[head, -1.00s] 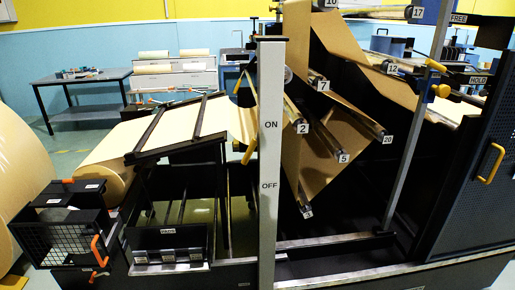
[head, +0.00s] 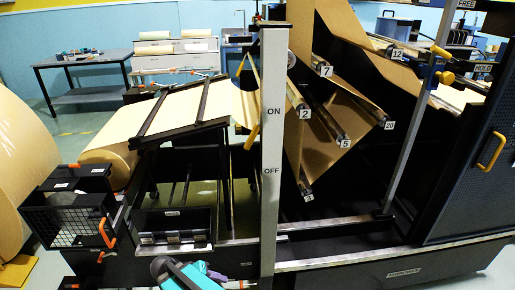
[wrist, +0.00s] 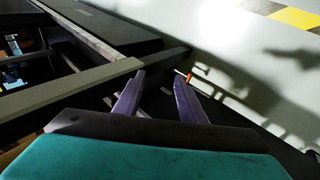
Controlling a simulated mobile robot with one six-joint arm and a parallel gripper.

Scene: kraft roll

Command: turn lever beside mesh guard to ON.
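My gripper (head: 212,272) has come in at the bottom of the head view, with a teal body and purple fingers pointing right. In the wrist view my gripper (wrist: 160,80) is open and empty, its two fingers apart. A small pale rod with an orange-red end (wrist: 188,77) shows just beyond the right fingertip; I cannot tell whether this is the lever. A black mesh guard (head: 68,225) stands at the left of the machine, with an orange handle (head: 106,232) at its right side. A pale post (head: 272,140) carries the labels ON, above, and OFF, below.
The machine's pale front rail (head: 345,252) runs behind and right of my gripper. A second mesh panel with a yellow handle (head: 490,152) is at the far right. Brown paper (head: 335,110) runs over numbered rollers. Pale floor (wrist: 255,60) lies beyond my fingers.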

